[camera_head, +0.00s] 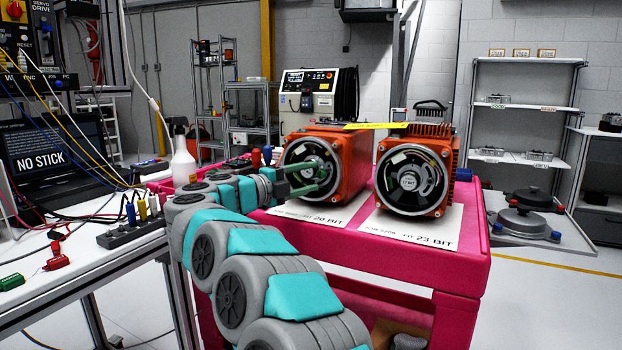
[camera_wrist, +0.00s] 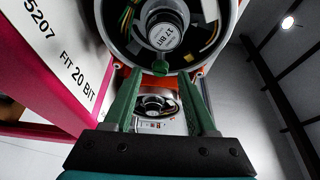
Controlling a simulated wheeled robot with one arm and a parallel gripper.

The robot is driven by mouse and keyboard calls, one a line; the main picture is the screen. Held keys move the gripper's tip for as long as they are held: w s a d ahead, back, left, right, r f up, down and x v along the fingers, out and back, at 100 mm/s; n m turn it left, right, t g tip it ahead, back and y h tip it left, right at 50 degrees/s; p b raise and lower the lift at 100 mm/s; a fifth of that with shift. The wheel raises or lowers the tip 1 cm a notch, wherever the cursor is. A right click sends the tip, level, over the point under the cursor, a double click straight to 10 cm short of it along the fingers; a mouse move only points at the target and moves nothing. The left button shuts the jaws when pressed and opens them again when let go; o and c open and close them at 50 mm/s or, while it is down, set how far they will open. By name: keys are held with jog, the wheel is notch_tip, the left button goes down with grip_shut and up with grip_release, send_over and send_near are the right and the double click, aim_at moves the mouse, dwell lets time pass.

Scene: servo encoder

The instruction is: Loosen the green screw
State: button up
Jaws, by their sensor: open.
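In the head view my gripper (camera_head: 322,174) reaches from the left to the front of the left orange motor (camera_head: 345,152), which stands on the "20 BIT" sheet (camera_head: 310,216). The screw cannot be made out there.
A second orange motor (camera_head: 410,172) stands to the right on the "23 BIT" sheet (camera_head: 436,240). Both are on a pink cart (camera_head: 470,262). A yellow strip (camera_head: 375,126) lies across their tops. A white workbench (camera_head: 60,270) with cables and a laptop (camera_head: 60,158) is at left.

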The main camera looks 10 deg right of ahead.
jog(key=v, duration=0.6)
jog(key=shift+s+a+b, duration=0.2)
jog(key=shift+b, duration=0.15)
